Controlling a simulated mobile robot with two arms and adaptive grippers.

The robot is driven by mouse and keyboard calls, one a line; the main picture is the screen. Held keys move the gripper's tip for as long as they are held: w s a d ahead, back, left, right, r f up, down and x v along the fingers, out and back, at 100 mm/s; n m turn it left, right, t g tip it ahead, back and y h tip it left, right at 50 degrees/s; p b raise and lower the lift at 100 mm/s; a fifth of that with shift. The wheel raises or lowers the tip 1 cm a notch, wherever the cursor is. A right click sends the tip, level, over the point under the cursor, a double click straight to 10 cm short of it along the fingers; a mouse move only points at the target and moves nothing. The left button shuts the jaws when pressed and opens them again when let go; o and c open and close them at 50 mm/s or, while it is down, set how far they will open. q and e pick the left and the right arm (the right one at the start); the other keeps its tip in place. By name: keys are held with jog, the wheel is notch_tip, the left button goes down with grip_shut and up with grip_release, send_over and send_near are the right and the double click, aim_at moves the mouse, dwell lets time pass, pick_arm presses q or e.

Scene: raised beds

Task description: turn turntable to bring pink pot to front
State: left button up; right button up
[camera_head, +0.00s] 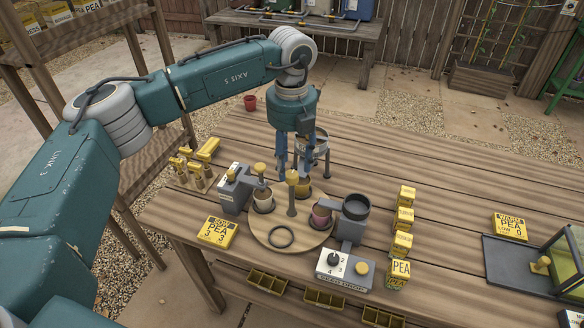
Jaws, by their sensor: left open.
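The round wooden turntable (308,238) sits near the front of the plank table. A post with a yellow knob (292,178) stands up from its middle. The pink pot (320,217) is at the turntable's right side, beside a grey device and partly hidden by it. A cream pot (263,202) is at the left side, and another pot (303,189) is at the back. An empty dark ring (281,237) lies at the front. My left gripper (297,172) points down behind the knob, open, with blue fingers. Whether it touches anything is unclear. My right gripper is out of view.
Grey devices flank the turntable, one with a dark cup (356,207) at right. A dial box (344,268) stands in front. A yellow sign (217,232) lies at left.

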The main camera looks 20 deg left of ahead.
aim_at(292, 174)
pick_arm(q)
notch_tip(292, 174, down, 4)
jog(key=shift+p, duration=0.35)
jog(key=shift+w, duration=0.1)
jog(key=shift+c, duration=1.3)
jog(key=c, duration=0.9)
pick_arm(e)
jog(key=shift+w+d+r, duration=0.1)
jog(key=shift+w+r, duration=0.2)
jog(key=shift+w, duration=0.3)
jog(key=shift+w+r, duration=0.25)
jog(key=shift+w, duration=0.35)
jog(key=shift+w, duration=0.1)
